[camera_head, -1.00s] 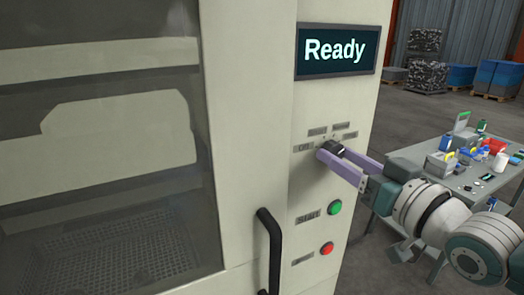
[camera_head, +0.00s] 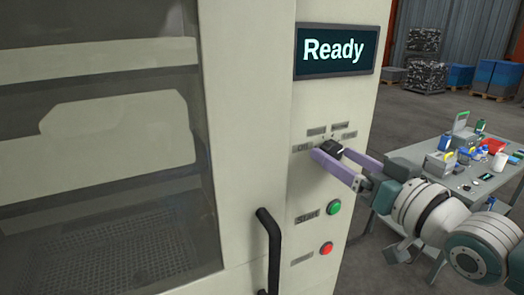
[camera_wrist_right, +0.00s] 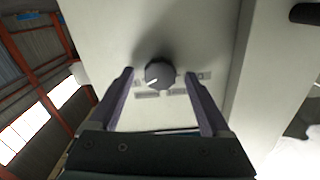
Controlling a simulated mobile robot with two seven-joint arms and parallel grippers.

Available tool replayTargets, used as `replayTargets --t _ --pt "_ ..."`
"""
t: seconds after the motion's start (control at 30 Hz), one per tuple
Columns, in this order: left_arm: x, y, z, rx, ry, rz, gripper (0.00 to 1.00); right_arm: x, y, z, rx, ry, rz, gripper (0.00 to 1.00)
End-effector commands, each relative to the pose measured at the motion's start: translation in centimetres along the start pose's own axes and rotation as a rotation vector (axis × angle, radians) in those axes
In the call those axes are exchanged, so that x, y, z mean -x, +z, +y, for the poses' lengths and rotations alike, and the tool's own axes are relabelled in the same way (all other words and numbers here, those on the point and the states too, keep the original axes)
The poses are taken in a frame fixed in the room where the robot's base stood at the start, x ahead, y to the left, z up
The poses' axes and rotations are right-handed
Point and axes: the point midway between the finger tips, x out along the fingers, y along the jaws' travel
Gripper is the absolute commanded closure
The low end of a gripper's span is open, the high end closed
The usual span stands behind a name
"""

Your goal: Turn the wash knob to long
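The wash knob (camera_head: 331,147) is a round black dial on the cream machine panel, below the display. In the right wrist view the knob (camera_wrist_right: 159,73) has a white pointer mark aimed to the lower left. Small grey labels are set around it, too small to read surely. My right gripper (camera_head: 336,152) has its two purple fingers on either side of the knob. In the right wrist view the open gripper (camera_wrist_right: 159,76) shows a gap between each finger and the knob. My left gripper is not in view.
The display (camera_head: 335,51) reads "Ready". A green button (camera_head: 334,207) and a red button (camera_head: 326,249) sit below the knob. A black door handle (camera_head: 269,250) stands out to their left. A cluttered grey table (camera_head: 421,207) stands at the right.

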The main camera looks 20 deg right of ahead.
Motion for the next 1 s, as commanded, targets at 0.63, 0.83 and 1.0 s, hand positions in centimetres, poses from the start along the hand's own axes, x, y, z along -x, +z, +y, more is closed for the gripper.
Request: replayTargets --t 0.63,0.83,1.0 --pt "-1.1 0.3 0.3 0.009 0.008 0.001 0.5 6.0 0.4 0.0 0.0 0.0 -0.004 0.19" --pt "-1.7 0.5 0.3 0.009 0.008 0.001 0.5 8.8 0.3 0.0 0.0 0.0 -0.002 0.19" --pt "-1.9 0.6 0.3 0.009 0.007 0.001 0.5 9.8 0.1 0.0 0.0 -0.001 0.0 0.19"
